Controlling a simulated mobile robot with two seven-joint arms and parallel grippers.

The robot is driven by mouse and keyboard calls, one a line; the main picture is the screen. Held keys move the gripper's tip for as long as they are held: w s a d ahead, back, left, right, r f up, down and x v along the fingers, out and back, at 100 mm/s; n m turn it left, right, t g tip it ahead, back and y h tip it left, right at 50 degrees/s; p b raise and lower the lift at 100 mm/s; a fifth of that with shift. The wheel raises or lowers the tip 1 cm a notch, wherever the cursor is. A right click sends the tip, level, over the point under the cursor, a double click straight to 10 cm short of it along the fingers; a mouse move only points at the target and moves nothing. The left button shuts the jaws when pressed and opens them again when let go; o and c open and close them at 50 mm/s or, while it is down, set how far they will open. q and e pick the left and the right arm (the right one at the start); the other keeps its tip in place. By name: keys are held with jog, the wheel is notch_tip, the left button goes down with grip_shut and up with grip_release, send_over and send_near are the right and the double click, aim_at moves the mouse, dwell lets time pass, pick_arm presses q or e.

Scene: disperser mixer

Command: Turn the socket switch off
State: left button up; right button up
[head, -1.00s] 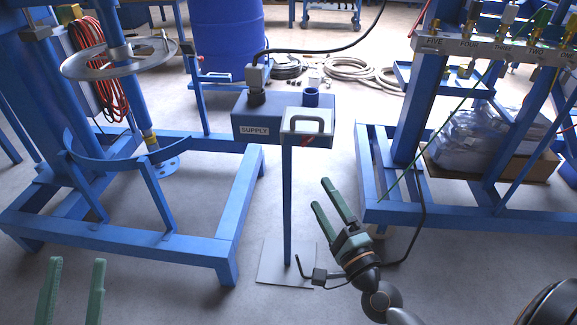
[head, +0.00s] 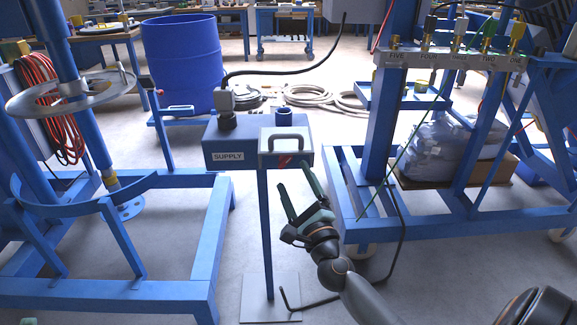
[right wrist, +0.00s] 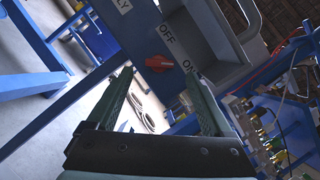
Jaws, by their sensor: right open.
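Which label the knob points to is unclear. In the head view the knob (head: 284,161) shows small and red below the grey handle, on the blue SUPPLY box (head: 225,140). My right gripper (head: 293,177) is open and empty, just below and in front of the switch. Its two green fingers (right wrist: 159,80) point towards the knob, apart from it. My left gripper is not in view.
A black plug (head: 227,105) with a cable stands on top of the supply box. The blue mixer frame (head: 205,245) is at left, and a blue rack (head: 450,228) with labelled valves is at right.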

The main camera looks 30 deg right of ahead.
aim_at(286, 164)
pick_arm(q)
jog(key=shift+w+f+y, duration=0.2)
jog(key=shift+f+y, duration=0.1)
pick_arm(e)
jog(key=x, duration=0.4)
jog(key=shift+w, duration=0.15)
grip_shut()
dwell(0.3)
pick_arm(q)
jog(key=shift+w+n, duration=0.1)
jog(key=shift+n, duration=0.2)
